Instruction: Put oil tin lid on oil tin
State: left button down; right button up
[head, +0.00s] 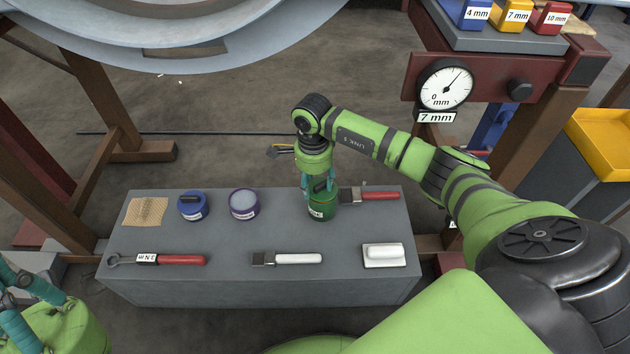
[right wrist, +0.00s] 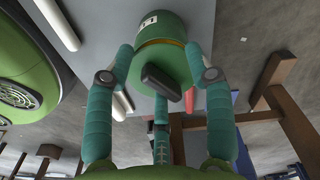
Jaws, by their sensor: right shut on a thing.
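The green oil tin (head: 322,212) stands upright at the back right of the grey bench, its label facing front. It also shows in the right wrist view (right wrist: 172,22). The green lid (right wrist: 155,62) with a dark bar handle (right wrist: 160,82) is at the tin's mouth. A thin yellowish band shows between them; I cannot tell whether the lid is fully seated. My right gripper (head: 319,187) is over the tin, its teal fingers shut around the lid. My left gripper (head: 20,292) is at the lower left, away from the bench and partly cut off.
On the bench (head: 230,275) are a blue lidded tin (head: 193,206), an open purple tin (head: 243,204), a brown cloth (head: 146,211), a red-handled brush (head: 375,195) close right of the oil tin, a red-handled tool (head: 175,260), a white-handled brush (head: 295,258) and a white block (head: 384,255).

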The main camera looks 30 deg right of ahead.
jog(key=shift+f+b, duration=0.55)
jog(key=shift+f, duration=0.15)
jog(key=o, duration=1.3)
jog(key=shift+o, duration=0.2)
jog(key=shift+r, duration=0.1)
